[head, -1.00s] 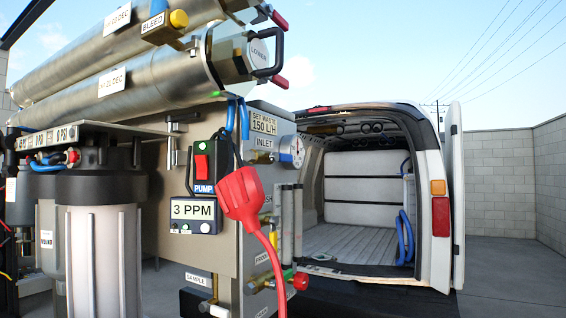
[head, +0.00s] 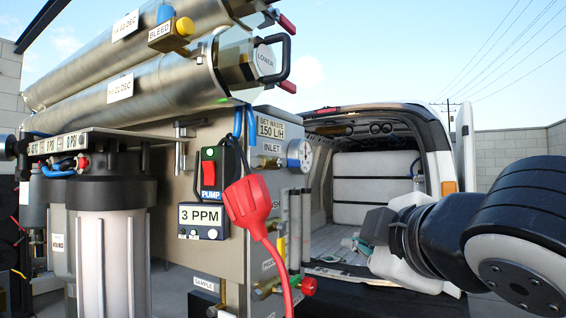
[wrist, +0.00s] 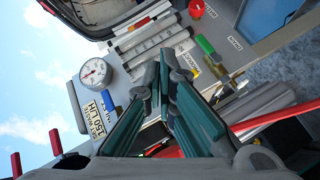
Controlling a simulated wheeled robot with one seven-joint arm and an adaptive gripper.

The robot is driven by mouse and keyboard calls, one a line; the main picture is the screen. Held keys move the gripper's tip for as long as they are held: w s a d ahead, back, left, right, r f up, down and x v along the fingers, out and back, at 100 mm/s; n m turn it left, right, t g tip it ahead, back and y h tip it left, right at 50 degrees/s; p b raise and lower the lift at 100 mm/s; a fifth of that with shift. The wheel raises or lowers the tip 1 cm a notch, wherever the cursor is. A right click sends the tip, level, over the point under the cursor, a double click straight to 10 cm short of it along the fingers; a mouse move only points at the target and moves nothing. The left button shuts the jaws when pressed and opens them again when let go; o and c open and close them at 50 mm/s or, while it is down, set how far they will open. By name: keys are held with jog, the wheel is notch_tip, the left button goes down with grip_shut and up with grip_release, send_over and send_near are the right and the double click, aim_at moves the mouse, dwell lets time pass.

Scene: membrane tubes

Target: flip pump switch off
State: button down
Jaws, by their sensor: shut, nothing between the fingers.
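The pump switch (head: 209,173) is a red rocker in a black box labelled PUMP, on the tan panel left of centre in the head view. A small green light sits above the rocker. I cannot tell its on or off position for certain. My gripper (head: 366,240) is at the right in the head view, in front of the van opening and well apart from the switch. Its teal fingers (wrist: 156,72) are shut and empty in the wrist view. They point toward the gauge and tube side of the rig. The switch cannot be made out in the wrist view.
A red plug (head: 248,202) with its cable hangs just right of the switch box. A 3 PPM meter (head: 201,220) sits below it. A pressure gauge (head: 299,154) and clear tubes (head: 300,230) stand between my gripper and the panel. Steel cylinders (head: 150,85) run above.

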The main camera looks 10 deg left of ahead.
aim_at(209, 173)
jog(key=s+a+r+n+g+y, duration=0.1)
jog(key=s+a+r+n+y, duration=0.2)
jog(key=a+r+n+y, duration=0.2)
jog(key=s+a+r+n+g+y, duration=0.2)
jog(key=s+a+r+n+y, duration=0.2)
jog(key=a+n, duration=0.5)
jog(key=a+r+y, duration=0.1)
jog(key=a, duration=0.4)
jog(key=shift+g, duration=0.3)
jog(key=shift+w+a, duration=0.1)
jog(key=shift+w, duration=0.05)
jog(key=w+a+p, duration=0.1)
jog(key=w+a, duration=0.5)
jog(key=w, duration=0.3)
jog(key=shift+w+r, duration=0.25)
jog(key=shift+r, duration=0.1)
jog(key=shift+a, duration=0.1)
